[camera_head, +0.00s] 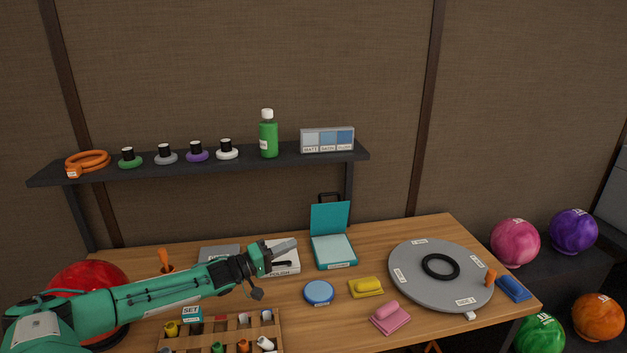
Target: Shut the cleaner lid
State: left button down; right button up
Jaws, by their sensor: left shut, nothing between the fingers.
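The cleaner lid (329,218) is a teal panel standing up at the back of a teal case with a pale pad inside (334,249). It is open, near the back of the table, and I take this case to be the cleaner. My left gripper (293,243) is shut and empty. Its tip points right, a little left of the case and apart from it, above a white box marked POLISH (285,262). My right gripper is not in view.
A blue round tin (318,292), a yellow block (366,287) and a pink block (390,317) lie in front of the case. A large grey disc (425,290) fills the table's right. A wooden rack (222,338) stands front left. A shelf (230,164) with bottles hangs above.

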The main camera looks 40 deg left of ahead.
aim_at(327, 218)
jog(key=i+j, duration=0.35)
jog(key=j, duration=0.15)
jog(key=i+j, duration=0.4)
jog(key=j, duration=0.05)
